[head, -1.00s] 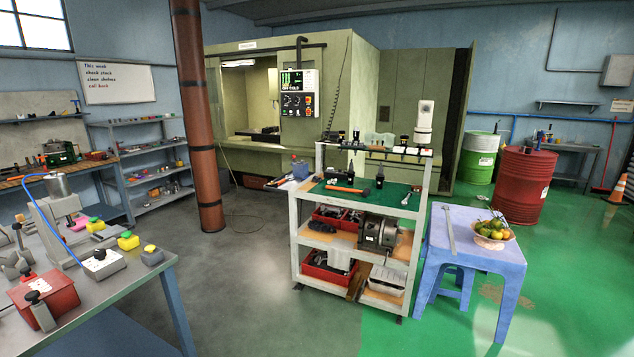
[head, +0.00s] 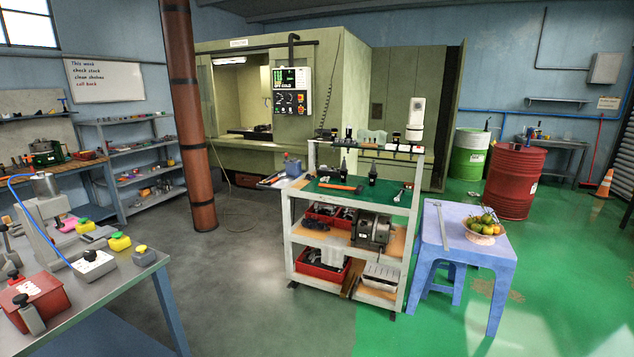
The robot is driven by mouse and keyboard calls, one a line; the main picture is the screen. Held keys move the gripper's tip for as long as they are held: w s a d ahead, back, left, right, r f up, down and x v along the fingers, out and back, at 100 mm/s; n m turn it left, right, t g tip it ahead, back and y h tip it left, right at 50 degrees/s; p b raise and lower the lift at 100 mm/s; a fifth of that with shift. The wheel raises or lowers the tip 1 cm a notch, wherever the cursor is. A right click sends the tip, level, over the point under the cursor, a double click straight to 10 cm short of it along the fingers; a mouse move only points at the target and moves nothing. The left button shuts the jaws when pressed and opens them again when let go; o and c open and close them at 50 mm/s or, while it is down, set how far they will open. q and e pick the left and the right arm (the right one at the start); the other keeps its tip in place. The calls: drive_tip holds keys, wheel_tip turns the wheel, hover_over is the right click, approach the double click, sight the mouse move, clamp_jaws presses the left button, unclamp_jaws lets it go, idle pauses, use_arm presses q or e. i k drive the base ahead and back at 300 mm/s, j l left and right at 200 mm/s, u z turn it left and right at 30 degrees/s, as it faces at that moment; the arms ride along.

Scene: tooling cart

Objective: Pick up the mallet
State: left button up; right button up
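The mallet (head: 341,187) lies on the green top of the tooling cart (head: 288,215), in the middle of the head view. It has an orange handle and a dark head at its right end. Two dark tool holders stand upright behind and right of it, and a wrench (head: 403,191) lies to the right on the same top. Neither of my grippers is in view.
A blue plastic table (head: 463,248) with a bowl of fruit (head: 486,229) stands right of the cart. A grey workbench (head: 120,282) with a red box fills the lower left. A brown pillar (head: 186,120) stands left of the cart. Grey floor between bench and cart is clear.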

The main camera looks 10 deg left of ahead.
sight(358, 190)
drive_tip(key=i+j+u, duration=0.1)
drive_tip(key=i+j, duration=0.35)
drive_tip(key=i, duration=0.2)
drive_tip(key=i+j+u, duration=0.1)
drive_tip(key=i+j, duration=0.25)
drive_tip(key=i, duration=0.25)
drive_tip(key=i+j+u, duration=0.15)
drive_tip(key=i+j, duration=0.2)
drive_tip(key=i, duration=0.35)
drive_tip(key=i+j+u, duration=0.1)
drive_tip(key=i+j, duration=0.15)
drive_tip(key=i, duration=0.4)
drive_tip(key=i+j+u, duration=0.1)
drive_tip(key=i, duration=0.55)
drive_tip(key=i+j+u, duration=0.1)
drive_tip(key=i, duration=0.6)
drive_tip(key=j, duration=0.1)
